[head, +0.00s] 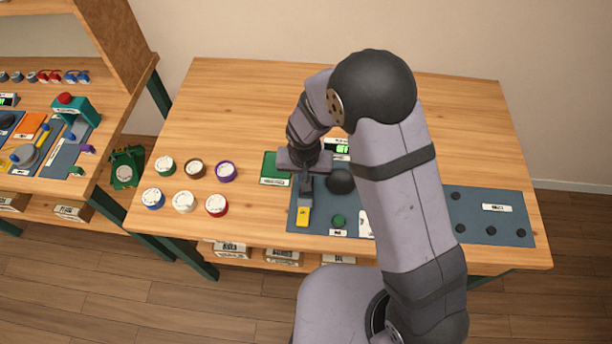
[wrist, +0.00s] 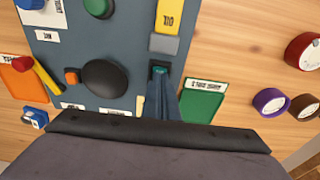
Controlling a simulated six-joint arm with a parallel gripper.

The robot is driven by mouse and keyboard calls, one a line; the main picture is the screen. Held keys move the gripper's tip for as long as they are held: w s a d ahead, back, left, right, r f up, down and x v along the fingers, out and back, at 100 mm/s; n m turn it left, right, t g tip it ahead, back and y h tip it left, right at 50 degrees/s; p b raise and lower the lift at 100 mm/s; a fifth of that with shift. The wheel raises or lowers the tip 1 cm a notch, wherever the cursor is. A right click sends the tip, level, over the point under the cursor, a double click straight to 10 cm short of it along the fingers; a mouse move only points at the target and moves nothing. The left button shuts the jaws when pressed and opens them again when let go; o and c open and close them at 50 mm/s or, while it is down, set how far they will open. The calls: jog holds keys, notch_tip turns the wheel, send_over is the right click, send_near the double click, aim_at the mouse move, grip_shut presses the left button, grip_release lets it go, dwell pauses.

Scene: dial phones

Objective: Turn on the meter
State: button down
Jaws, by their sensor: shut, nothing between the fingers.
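A small display with bright green characters (head: 340,147), which looks like the meter, sits at the back of the blue-grey panel (head: 357,226). My arm covers part of it, and I cannot make it out in the wrist view. My gripper (head: 305,194) points down at the panel's left side, behind the yellow block (head: 303,214). In the wrist view my gripper (wrist: 162,82) is shut and empty. Its tips are at a small dark part with a green top (wrist: 159,70), beside the grey end of the yellow block (wrist: 170,16). I cannot tell whether they touch.
A black dome (wrist: 104,80) and a green knob (head: 338,221) stand close by on the panel. A green labelled tray (head: 275,168) lies left of the gripper. Several round dials, including a purple one (head: 226,171), stand further left. The table's back left is clear.

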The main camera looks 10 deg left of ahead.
jog(key=shift+s+d, duration=0.15)
jog(key=shift+s, duration=0.05)
jog(key=shift+r+p, duration=0.2)
jog(key=shift+p, duration=0.1)
notch_tip(320, 180, up, 14)
jog(key=s, duration=0.1)
jog(key=shift+s+f, duration=0.15)
jog(key=shift+f, duration=0.05)
dwell(0.5)
